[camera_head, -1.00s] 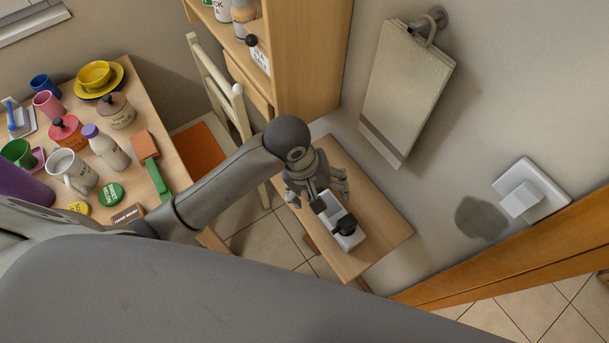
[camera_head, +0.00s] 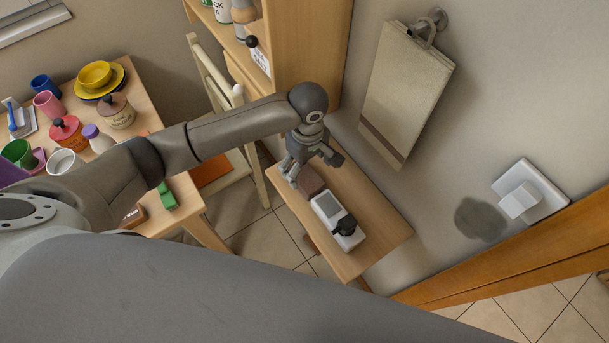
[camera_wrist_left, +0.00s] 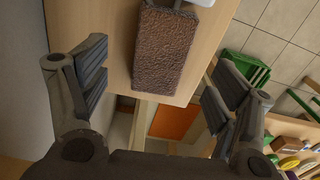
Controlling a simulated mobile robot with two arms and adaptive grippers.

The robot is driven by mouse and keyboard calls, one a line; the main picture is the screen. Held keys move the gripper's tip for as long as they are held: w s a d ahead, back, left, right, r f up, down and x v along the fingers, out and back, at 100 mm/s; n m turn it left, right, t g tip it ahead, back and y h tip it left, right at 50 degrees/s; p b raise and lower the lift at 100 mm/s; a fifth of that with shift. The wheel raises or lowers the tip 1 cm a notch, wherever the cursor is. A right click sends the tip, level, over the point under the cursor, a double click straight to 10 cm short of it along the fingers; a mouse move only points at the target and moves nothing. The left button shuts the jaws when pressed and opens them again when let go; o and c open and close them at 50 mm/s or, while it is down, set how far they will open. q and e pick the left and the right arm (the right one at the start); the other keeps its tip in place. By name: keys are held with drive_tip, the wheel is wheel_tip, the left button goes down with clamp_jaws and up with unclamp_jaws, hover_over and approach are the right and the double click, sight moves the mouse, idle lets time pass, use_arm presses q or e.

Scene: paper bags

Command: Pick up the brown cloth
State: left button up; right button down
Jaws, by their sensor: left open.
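The brown cloth (camera_head: 311,181) is a folded, rough-textured brown block lying on a narrow wooden surface (camera_head: 385,240). In the left wrist view the cloth (camera_wrist_left: 165,48) lies between and beyond the fingers, nearer the top of the picture. My left gripper (camera_head: 313,162) is open and empty, pointing down just above the cloth; its fingers hide part of it in the head view. In the left wrist view my left gripper (camera_wrist_left: 165,75) has its fingers spread wider than the cloth, with no contact visible. My right gripper is not in view.
A white device with a black knob (camera_head: 327,208) stands close beside the cloth. A beige towel (camera_head: 404,92) hangs from a wall hook. A wooden cabinet (camera_head: 305,50) and a white chair (camera_head: 212,82) are behind. A table with cups and jars (camera_head: 140,75) is at left.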

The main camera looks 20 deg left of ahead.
sight(306, 175)
use_arm(q)
drive_tip(key=f+p, duration=0.1)
drive_tip(key=f, duration=0.3)
drive_tip(key=shift+a+f, duration=0.1)
drive_tip(key=shift+a, duration=0.1)
drive_tip(key=shift+f, duration=0.55)
drive_tip(key=c, duration=1)
drive_tip(key=shift+c, duration=0.2)
drive_tip(key=shift+r, duration=0.55)
wheel_tip(306, 175, up, 2)
drive_tip(key=shift+r, duration=0.1)
drive_tip(key=s+r+b, duration=0.1)
drive_tip(key=s+r, duration=0.8)
drive_tip(key=s, duration=0.5)
drive_tip(key=shift+r, duration=0.4)
